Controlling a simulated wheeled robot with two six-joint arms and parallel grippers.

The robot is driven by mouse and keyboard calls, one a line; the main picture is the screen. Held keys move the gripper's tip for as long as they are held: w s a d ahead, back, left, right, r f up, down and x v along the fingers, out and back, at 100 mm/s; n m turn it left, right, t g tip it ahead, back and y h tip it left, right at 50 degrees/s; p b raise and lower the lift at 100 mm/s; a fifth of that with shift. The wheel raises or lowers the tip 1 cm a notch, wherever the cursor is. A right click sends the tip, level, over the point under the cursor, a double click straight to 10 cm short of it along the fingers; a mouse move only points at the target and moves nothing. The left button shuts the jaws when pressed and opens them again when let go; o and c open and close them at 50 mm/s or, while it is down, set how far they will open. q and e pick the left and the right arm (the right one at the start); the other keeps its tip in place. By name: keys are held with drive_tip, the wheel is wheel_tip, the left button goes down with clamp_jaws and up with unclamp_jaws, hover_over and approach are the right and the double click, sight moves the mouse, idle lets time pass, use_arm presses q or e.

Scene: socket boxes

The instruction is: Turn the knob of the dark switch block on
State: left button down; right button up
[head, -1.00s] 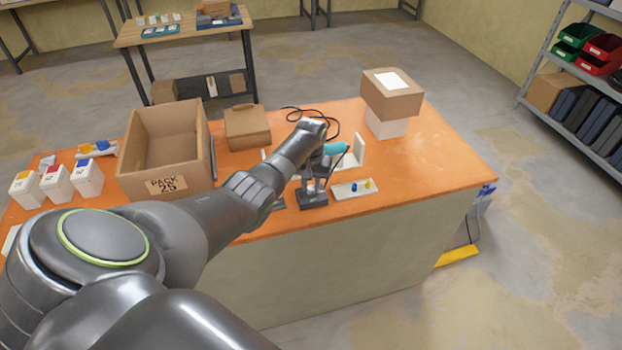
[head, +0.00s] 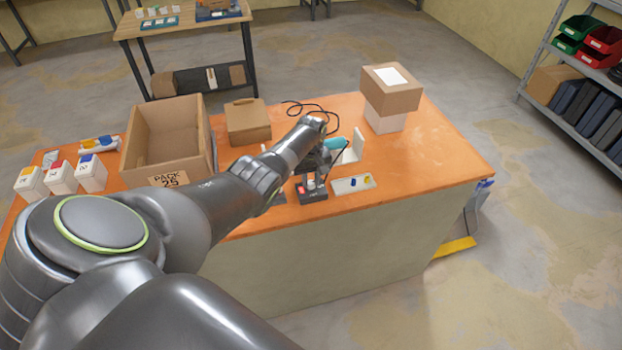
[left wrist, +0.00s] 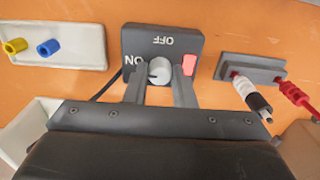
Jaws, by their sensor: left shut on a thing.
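The dark switch block (head: 312,194) stands on the orange table near its front edge. In the left wrist view the block (left wrist: 143,40) bears the words OFF and ON, upside down in the picture, and a red part (left wrist: 189,64). Its round grey knob (left wrist: 159,72) sits between the fingertips of my left gripper (left wrist: 159,82). The left gripper is shut on the knob, one finger on each side. Which way the knob points is not clear. In the head view my left gripper (head: 315,179) reaches down over the block. My right gripper is not in view.
A white plate (head: 346,186) with blue and yellow plugs lies right of the block. A dark socket strip (left wrist: 252,67) with red and white-black plugs is beside it. An open carton (head: 208,160), smaller box (head: 248,122) and stacked boxes (head: 391,88) stand around. The table's right side is clear.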

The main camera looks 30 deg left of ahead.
sight(311, 182)
use_arm(q)
drive_tip(key=shift+w+r, duration=0.1)
drive_tip(key=c, duration=1.2)
unclamp_jaws()
drive_tip(key=shift+r, duration=0.35)
wheel_tip(311, 182, up, 5)
drive_tip(key=shift+f+p, duration=0.1)
drive_tip(key=shift+p, duration=0.4)
wheel_tip(311, 182, up, 12)
drive_tip(key=b, duration=0.2)
drive_tip(key=shift+f, duration=0.15)
